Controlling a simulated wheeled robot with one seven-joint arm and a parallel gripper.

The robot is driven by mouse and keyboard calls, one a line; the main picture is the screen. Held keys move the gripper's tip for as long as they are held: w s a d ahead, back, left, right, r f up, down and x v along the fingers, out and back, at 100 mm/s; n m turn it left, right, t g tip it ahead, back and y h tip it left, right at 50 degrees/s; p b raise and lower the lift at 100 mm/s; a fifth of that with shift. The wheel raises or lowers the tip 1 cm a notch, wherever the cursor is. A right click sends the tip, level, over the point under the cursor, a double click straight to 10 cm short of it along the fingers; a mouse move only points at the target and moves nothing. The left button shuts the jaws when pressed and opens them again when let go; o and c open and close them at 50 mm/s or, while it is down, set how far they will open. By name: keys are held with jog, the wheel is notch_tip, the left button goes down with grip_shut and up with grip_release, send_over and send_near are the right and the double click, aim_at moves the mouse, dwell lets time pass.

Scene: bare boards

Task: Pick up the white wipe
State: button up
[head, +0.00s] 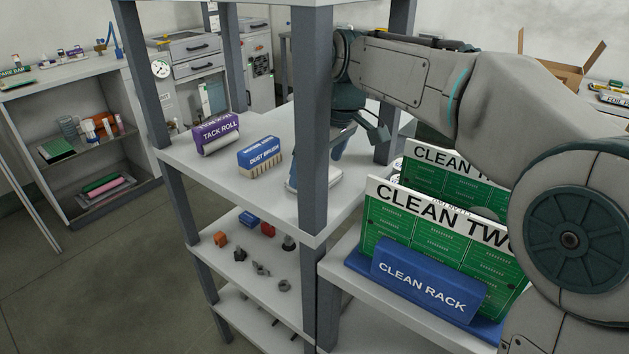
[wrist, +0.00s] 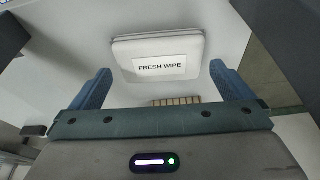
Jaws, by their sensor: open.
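The white wipe (wrist: 160,48) is a flat pad labelled FRESH WIPE, lying on the shelf in the wrist view. In the head view a pale pad that looks like it (head: 298,183) is partly hidden behind the front post. My gripper (wrist: 160,67) is open, with one blue finger on each side of the wipe's image and nothing held between them. In the head view my gripper is mostly hidden behind the post, over the right part of the top shelf. I cannot tell whether a finger touches the wipe.
The blue dust brush (head: 260,158) and purple tack roll (head: 215,133) stand left on the white shelf (head: 245,198). Grey posts (head: 314,120) frame it. The blue clean rack (head: 425,280) holds green boards (head: 425,235) at the right. Small parts lie on the shelf below.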

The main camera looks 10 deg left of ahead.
jog(key=shift+x, duration=1.15)
jog(key=c, duration=0.7)
jog(key=shift+r, duration=0.2)
